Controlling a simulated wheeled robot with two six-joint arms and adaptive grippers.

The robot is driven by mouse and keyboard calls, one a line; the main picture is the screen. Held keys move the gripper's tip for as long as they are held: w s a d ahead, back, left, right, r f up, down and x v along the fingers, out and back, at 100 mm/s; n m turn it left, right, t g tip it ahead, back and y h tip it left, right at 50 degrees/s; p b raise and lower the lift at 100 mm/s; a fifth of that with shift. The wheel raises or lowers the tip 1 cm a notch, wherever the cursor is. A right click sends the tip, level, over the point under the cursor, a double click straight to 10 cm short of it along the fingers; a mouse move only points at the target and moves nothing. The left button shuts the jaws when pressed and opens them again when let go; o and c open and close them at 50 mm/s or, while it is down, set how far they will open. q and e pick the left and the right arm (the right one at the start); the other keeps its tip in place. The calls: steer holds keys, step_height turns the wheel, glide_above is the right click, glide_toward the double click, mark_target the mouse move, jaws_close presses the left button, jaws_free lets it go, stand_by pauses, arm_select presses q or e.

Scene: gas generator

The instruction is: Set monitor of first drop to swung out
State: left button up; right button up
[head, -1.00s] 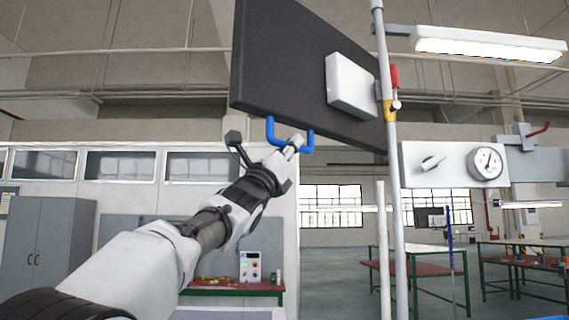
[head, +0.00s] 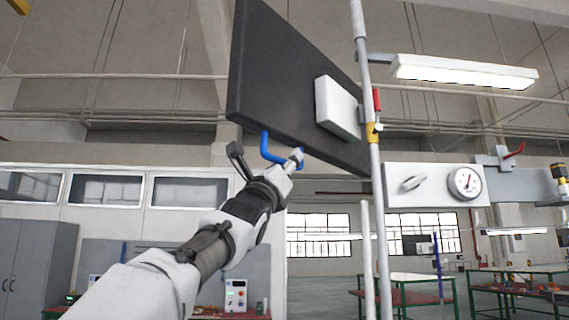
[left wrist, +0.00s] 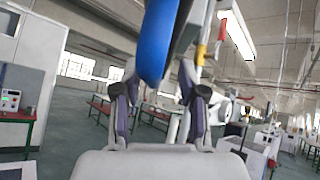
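The monitor (head: 285,85) is a large dark panel seen at a slant in the head view. A white box (head: 338,107) sits on its face, next to the upright pole. A blue handle (head: 267,150) hangs from its lower edge. It also shows as a thick blue bar (left wrist: 157,40) in the left wrist view. My left gripper (head: 267,157) is at this handle. In the left wrist view its fingers (left wrist: 160,98) stand apart, with the bar's near end between or just beyond them. I cannot tell whether they touch it. My right gripper is out of view.
The grey pole (head: 368,120) carries a lamp (head: 465,72), a red lever (head: 377,100) and a yellow collar (head: 373,133). A white gauge panel (head: 435,186) is right of it. Grey cabinets (head: 35,260) and workbenches (head: 405,282) stand farther back.

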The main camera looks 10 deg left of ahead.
arm_select(q)
steer(key=shift+a, duration=0.25)
steer(key=v, duration=1.2)
steer(key=shift+d, duration=0.2)
